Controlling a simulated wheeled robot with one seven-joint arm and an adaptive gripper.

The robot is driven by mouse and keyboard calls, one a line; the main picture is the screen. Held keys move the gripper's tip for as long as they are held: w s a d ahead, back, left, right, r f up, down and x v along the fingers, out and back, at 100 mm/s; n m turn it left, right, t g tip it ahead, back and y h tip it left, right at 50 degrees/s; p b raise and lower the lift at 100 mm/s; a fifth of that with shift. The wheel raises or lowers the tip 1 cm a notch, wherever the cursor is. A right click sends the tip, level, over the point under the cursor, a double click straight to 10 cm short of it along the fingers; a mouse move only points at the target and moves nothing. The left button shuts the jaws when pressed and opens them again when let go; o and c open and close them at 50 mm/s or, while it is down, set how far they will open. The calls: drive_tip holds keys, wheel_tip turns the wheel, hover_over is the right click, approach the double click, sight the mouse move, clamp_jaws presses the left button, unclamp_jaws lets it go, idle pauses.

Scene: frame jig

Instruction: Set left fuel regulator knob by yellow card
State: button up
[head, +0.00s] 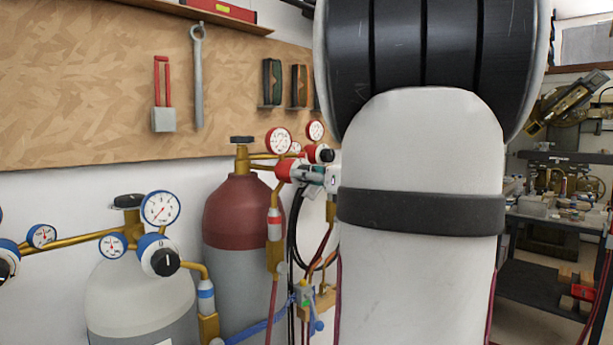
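A dark red-topped cylinder (238,222) stands by the wall with brass fittings and red-rimmed gauges. Its left regulator has a red body (286,170). The grey and white end of my gripper (312,174) is right at the front of that body and covers where its knob would show. I cannot tell whether the fingers are around the knob or only beside it. The rest of my gripper is hidden behind my large white arm. A second red regulator (313,153) with a dark knob sits just behind. No yellow card is visible.
A grey cylinder (140,295) at the left front carries a blue regulator (158,255) with a black knob and blue gauges. A cluttered bench (560,220) stands at right.

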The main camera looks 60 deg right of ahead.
drive_tip(key=shift+m, duration=0.4)
drive_tip(key=m+p, duration=0.1)
drive_tip(key=m, duration=0.3)
drive_tip(key=m+p, duration=0.2)
drive_tip(key=m, duration=0.3)
drive_tip(key=shift+r, duration=0.1)
drive_tip(key=m+p, duration=0.3)
drive_tip(key=m, duration=0.2)
drive_tip(key=shift+r, duration=0.1)
drive_tip(key=shift+m+p, duration=1.2)
drive_tip(key=shift+m, duration=0.8)
drive_tip(key=o, duration=1.2)
drive_tip(key=shift+c, duration=0.2)
drive_tip(key=shift+s, duration=0.1)
